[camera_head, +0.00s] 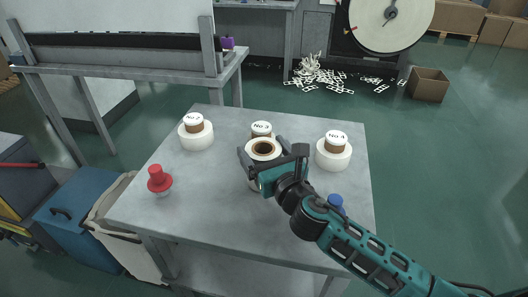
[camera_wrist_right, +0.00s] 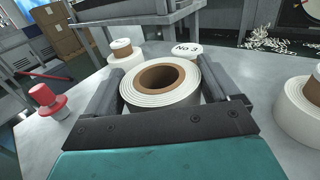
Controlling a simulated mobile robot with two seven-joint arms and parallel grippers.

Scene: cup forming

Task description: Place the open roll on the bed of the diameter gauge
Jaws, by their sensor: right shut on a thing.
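The open roll (camera_head: 264,157) is a thick white ring with a brown core and no cap on top. My right gripper (camera_head: 262,147) is shut around its sides. In the right wrist view the roll (camera_wrist_right: 160,98) sits upright between the two dark fingers, its hollow core facing up. It is over the middle of the grey table, in front of the roll labelled No 3 (camera_head: 262,129). I cannot tell whether its underside touches the table. I cannot make out the diameter gauge in either view. My left gripper is not in view.
Capped rolls stand at the table's (camera_head: 215,225) back left (camera_head: 195,135) and right, the latter labelled No 4 (camera_head: 334,155). A red-topped piece (camera_head: 159,179) stands at the left and a blue-topped piece (camera_head: 336,201) behind my right arm. The front left of the table is clear.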

